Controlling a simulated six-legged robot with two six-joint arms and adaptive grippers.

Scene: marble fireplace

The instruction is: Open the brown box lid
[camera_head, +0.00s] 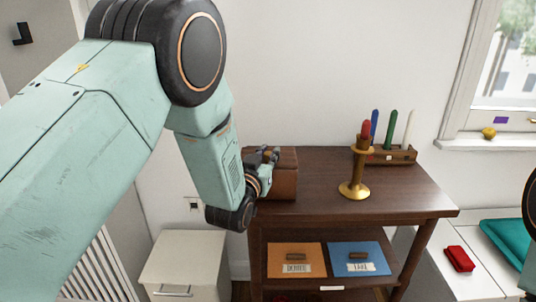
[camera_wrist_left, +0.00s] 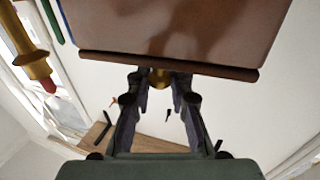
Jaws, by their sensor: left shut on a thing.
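The brown box (camera_head: 285,180) stands at the left end of the dark wooden table. Its top looks level with the box in the head view, and I see no clear gap under it. My left gripper (camera_head: 268,154) is at the box's left side near the top edge, partly hiding it. In the left wrist view, the brown box (camera_wrist_left: 170,30) fills the top with a darker rim. The fingers of my left gripper (camera_wrist_left: 160,78) are shut on a small gold knob (camera_wrist_left: 162,80) at that rim. My right gripper is not in view.
A gold candlestick (camera_head: 355,188) with a red candle stands right of the box. A wooden holder (camera_head: 390,155) with blue, green and white candles is behind it. The table's (camera_head: 410,195) front right is clear. Orange (camera_head: 296,258) and blue (camera_head: 358,258) labelled panels lie below.

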